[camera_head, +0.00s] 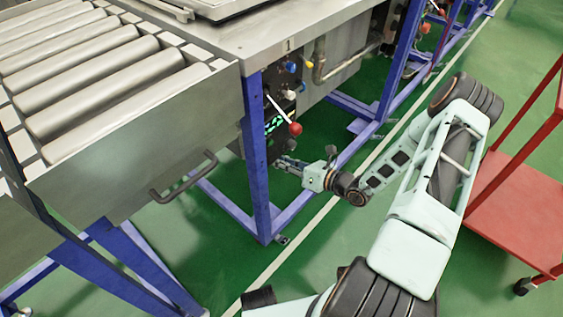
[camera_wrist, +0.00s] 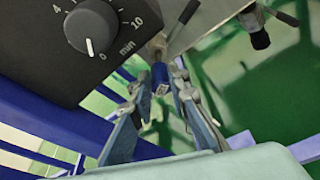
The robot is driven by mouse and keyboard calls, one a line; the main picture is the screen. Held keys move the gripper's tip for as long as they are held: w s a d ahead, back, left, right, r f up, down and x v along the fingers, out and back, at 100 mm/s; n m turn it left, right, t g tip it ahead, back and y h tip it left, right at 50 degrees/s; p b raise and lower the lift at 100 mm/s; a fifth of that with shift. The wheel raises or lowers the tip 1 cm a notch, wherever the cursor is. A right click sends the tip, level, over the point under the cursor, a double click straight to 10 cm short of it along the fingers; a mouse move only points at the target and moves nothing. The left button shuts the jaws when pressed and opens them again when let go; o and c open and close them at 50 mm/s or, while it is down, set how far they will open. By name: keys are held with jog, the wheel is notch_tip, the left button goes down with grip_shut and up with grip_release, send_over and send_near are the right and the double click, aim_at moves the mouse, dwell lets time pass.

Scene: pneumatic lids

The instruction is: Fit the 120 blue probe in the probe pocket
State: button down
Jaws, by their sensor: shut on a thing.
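My gripper (camera_wrist: 160,88) reaches up from the bottom of the wrist view, and its two fingers close in on a small blue piece, which looks like the blue probe (camera_wrist: 159,74). The probe's far end meets a brownish, blurred part beside a metal edge, and I cannot tell whether they touch. In the head view my gripper (camera_head: 287,163) is small, low beside the dark panel under the bench. The probe cannot be made out there. I cannot pick out the probe pocket in either view.
A black timer box with a round knob (camera_wrist: 92,28) is close at the upper left. In the head view, a red-balled lever (camera_head: 295,129) sticks out above my gripper. Blue bench legs (camera_head: 257,160) flank the space. A red cart (camera_head: 520,200) stands at the right.

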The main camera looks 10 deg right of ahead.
jog(key=shift+w+a, duration=0.55)
jog(key=shift+w, duration=0.2)
jog(key=shift+w+a, duration=0.55)
jog(key=shift+w, duration=0.2)
jog(key=c, duration=1.8)
grip_release()
jog(key=shift+o, duration=0.2)
jog(key=p+v, duration=0.2)
jog(key=v, duration=0.5)
jog(key=v, duration=1.2)
jog(key=shift+s+a, duration=0.1)
jog(key=shift+a, duration=0.05)
